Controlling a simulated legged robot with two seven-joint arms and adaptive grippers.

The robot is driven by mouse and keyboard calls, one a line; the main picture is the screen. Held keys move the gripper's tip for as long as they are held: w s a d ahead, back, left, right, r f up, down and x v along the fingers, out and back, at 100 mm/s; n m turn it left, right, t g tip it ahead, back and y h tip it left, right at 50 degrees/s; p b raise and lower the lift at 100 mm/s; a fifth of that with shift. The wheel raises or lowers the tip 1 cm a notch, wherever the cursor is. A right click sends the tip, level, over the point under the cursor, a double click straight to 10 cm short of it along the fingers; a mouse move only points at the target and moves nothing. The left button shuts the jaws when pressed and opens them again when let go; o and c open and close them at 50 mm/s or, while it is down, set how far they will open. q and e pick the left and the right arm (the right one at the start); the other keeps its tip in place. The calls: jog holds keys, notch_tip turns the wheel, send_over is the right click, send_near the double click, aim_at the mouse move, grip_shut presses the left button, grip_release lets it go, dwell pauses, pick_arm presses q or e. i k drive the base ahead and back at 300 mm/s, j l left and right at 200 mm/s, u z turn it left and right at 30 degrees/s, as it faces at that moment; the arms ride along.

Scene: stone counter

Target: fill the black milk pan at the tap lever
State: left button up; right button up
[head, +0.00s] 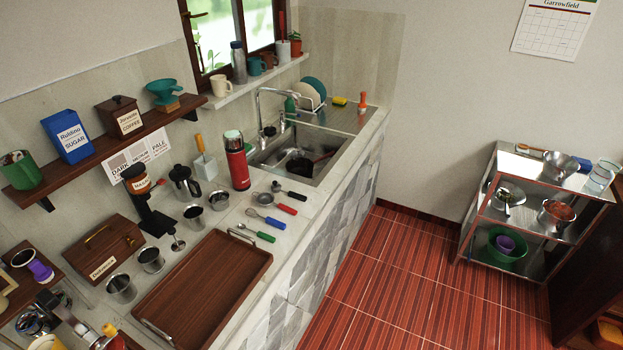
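A black pan (299,166) sits in the steel sink (335,146), with what looks like a dark handle pointing right. It is small here, and I cannot tell whether it holds water. The chrome tap (259,108) stands at the sink's back left edge, and its spout arches over the basin. A small dark part near the tap's base (269,131) may be the lever, but I cannot tell its position. Neither of my grippers shows in the head view.
A red flask (236,161) stands left of the sink. Whisks and scoops (265,218) lie along the counter front, beside a wooden tray (205,290). A dish rack (309,94) and a yellow sponge (339,101) are behind the sink. A steel trolley (533,212) stands right, across clear red floor.

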aim_at(282, 112)
jog(key=i+l, duration=0.75)
jog(key=i, duration=0.2)
jog(key=j+u, duration=0.05)
